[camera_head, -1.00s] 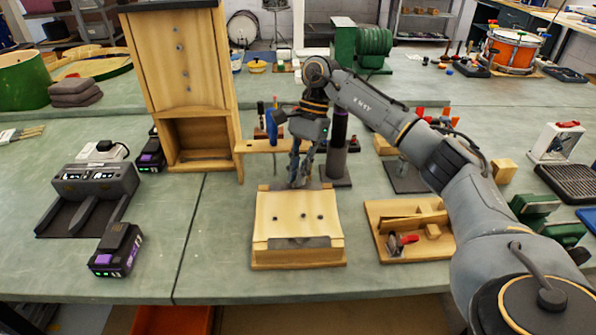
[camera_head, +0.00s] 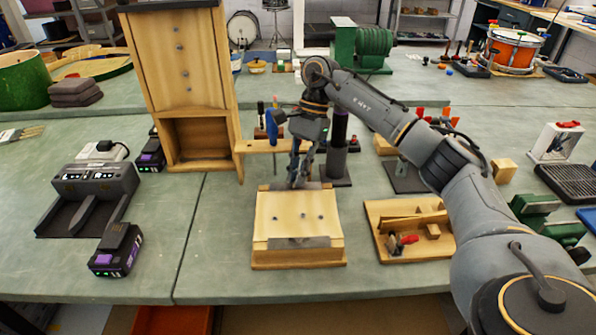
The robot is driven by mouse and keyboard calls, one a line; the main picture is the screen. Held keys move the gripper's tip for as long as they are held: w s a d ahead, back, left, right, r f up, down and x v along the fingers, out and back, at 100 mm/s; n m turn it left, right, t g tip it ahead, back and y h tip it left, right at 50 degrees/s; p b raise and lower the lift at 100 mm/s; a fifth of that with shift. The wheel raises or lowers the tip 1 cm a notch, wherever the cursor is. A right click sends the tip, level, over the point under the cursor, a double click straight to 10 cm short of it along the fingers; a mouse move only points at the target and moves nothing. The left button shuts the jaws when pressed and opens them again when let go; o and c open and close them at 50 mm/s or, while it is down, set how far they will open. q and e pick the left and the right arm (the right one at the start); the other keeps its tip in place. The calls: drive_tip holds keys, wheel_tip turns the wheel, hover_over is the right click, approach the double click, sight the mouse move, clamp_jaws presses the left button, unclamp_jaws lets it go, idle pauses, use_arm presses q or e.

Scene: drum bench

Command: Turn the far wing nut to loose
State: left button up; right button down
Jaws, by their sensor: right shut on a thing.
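A pale wooden block (camera_head: 297,218) sits on the bench on a wooden base (camera_head: 298,260). It has a few dark spots on top. Grey clamping strips run along its near edge (camera_head: 298,242) and its far edge (camera_head: 272,187). My right gripper (camera_head: 299,183) points down at the middle of the far strip. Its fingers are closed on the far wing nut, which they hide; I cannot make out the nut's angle. My left gripper is not in view.
A dark post (camera_head: 338,145) stands close behind the right gripper, and a wooden tool rack (camera_head: 268,146) is to its left. A wooden tray (camera_head: 382,216) lies right of the block. A charger (camera_head: 95,188) and a battery (camera_head: 117,250) are left; the bench between is clear.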

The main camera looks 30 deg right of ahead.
drive_tip(key=c, duration=1.4)
unclamp_jaws()
drive_tip(key=v, duration=1.2)
drive_tip(key=shift+w, duration=0.1)
